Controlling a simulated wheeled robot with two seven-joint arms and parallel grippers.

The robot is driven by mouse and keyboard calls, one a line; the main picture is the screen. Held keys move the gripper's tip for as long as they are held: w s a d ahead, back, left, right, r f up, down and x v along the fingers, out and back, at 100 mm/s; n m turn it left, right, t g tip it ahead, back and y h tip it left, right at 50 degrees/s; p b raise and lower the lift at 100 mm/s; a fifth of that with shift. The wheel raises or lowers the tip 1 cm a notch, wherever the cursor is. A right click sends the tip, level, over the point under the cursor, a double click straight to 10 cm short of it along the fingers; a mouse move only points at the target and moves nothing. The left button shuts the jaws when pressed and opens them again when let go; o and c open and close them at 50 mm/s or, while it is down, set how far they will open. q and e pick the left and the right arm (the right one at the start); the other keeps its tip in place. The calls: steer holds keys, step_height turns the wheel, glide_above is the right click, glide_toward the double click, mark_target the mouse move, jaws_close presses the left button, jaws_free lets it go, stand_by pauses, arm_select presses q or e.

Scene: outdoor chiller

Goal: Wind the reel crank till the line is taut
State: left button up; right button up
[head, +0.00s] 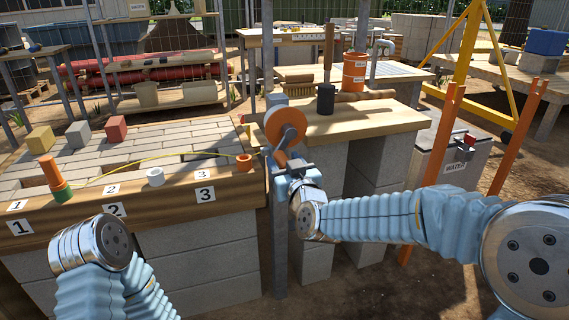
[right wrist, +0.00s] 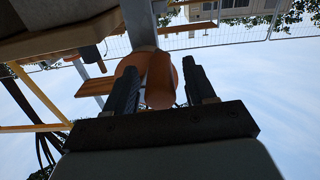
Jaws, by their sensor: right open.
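The reel (head: 284,125) is an orange drum on a grey post at the front corner of the wooden bench, with a grey crank arm on its face. A yellow line (head: 160,156) runs in a loose curve over the paved table, between the orange-and-green peg (head: 55,178) and the orange ring (head: 244,163) near the reel. My right gripper (head: 282,163) is just below the reel. In the right wrist view its black fingers (right wrist: 162,85) stand apart, with an orange cylindrical handle (right wrist: 160,88) between or just beyond them; contact is unclear. My left gripper is out of sight.
Three blocks (head: 78,135) sit farther back. The bench bears a black cylinder (head: 325,99) and an orange container (head: 355,71). Orange posts (head: 516,135) and a grey water box (head: 455,160) stand at right.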

jaws_close()
stand_by(0.4)
steer(key=shift+s+a+r+m+b, duration=0.1)
steer(key=shift+a+m+b, duration=0.25)
steer(key=shift+m+b, duration=0.45)
steer(key=shift+s+a+r+m+b, duration=0.15)
steer(key=shift+m+b, duration=0.1)
steer(key=shift+m, duration=0.15)
steer(key=shift+w+a+r+m+b, duration=0.1)
steer(key=shift+a+m+b, duration=0.1)
steer(key=shift+m, duration=0.2)
steer(key=m, duration=0.1)
steer(key=r+m+b, duration=0.1)
steer(key=shift+s+a+r+m, duration=0.2)
steer(key=shift+a+m, duration=0.1)
steer(key=shift+m, duration=0.1)
step_height(320, 180, up, 8)
steer(key=m+b, duration=0.4)
steer(key=m, duration=1.3)
glide_above(284, 159)
steer(key=shift+f, duration=0.1)
steer(key=shift+w, duration=0.1)
